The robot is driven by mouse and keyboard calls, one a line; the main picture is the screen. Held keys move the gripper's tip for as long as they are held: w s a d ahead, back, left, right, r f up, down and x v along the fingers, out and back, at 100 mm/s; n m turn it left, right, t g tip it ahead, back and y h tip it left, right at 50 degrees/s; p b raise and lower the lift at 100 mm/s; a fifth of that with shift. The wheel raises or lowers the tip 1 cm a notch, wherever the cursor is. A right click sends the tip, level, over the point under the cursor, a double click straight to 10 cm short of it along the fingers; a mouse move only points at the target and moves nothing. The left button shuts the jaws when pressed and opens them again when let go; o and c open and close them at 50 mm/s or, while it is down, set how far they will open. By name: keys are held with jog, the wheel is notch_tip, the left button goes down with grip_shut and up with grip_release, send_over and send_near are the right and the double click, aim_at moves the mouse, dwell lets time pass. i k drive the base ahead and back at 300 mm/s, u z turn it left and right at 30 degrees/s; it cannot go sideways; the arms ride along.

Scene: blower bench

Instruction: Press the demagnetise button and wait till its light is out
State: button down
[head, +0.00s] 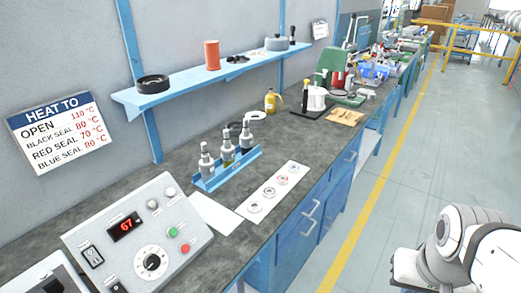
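A grey sloped control box (205,243) stands on the near left of the bench. It has a red display (125,226) that reads 67, a dial (151,263), a black rocker switch (92,256), a green button (172,232), a red button (185,248) and two pale round knobs or lamps at its top. A second device (38,275) is cut off at the lower left corner. No demagnetise label is readable, so I cannot tell which button it is or whether its light is lit. My white arm shows at the lower right; my gripper does not show.
A blue rack (238,172) with several grey-capped bottles stands behind the control box. A white strip with round seals (274,190) lies beside it. A wall sign (58,131) lists seal temperatures. A blue shelf (190,88) overhangs the bench. The right-hand floor is clear.

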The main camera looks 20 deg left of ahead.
aim_at(170, 191)
jog(key=z, duration=0.2)
jog(key=k, duration=1.3)
jog(key=u, duration=0.85)
jog(key=i, duration=0.95)
jog(key=u, duration=0.05)
